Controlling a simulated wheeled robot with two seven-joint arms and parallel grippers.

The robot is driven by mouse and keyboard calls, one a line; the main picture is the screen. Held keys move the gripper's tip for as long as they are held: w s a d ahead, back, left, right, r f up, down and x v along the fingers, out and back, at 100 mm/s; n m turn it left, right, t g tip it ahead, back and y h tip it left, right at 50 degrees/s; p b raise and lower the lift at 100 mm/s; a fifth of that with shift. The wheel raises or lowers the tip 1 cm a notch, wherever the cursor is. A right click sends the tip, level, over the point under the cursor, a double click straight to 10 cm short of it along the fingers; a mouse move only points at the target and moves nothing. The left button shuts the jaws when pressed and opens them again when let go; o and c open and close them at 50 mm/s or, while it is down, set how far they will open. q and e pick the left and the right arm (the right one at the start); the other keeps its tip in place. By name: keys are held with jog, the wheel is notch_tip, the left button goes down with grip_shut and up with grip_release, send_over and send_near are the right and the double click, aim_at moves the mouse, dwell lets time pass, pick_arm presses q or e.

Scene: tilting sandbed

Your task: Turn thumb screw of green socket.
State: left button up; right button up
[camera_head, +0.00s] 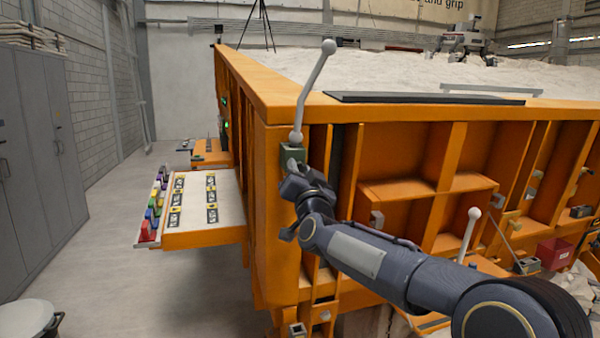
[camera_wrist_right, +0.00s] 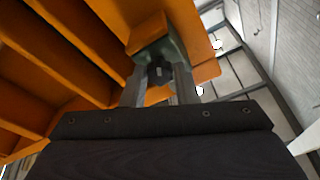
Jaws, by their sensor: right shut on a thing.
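The green socket (camera_head: 291,153) sits on the near corner of the orange sandbed frame, with a grey lever (camera_head: 314,90) standing up out of it. In the right wrist view the socket (camera_wrist_right: 173,48) is straight ahead, with a dark thumb screw (camera_wrist_right: 159,73) on its face. My right gripper (camera_head: 296,178) is at the socket's lower front. In the wrist view its two fingers (camera_wrist_right: 160,88) stand either side of the thumb screw and are shut on it. In the head view the gripper hides the screw. My left gripper is not in view.
The orange sandbed wall (camera_head: 400,150) fills the right side. A side shelf (camera_head: 205,238) with labelled panels and coloured blocks juts out left of the corner. A second grey lever (camera_head: 469,235) stands at lower right. The floor (camera_head: 110,265) at left is mostly clear.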

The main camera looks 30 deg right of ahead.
jog(key=shift+f, duration=0.15)
jog(key=o, duration=0.9)
jog(key=b+v, duration=0.2)
jog(key=v, duration=0.6)
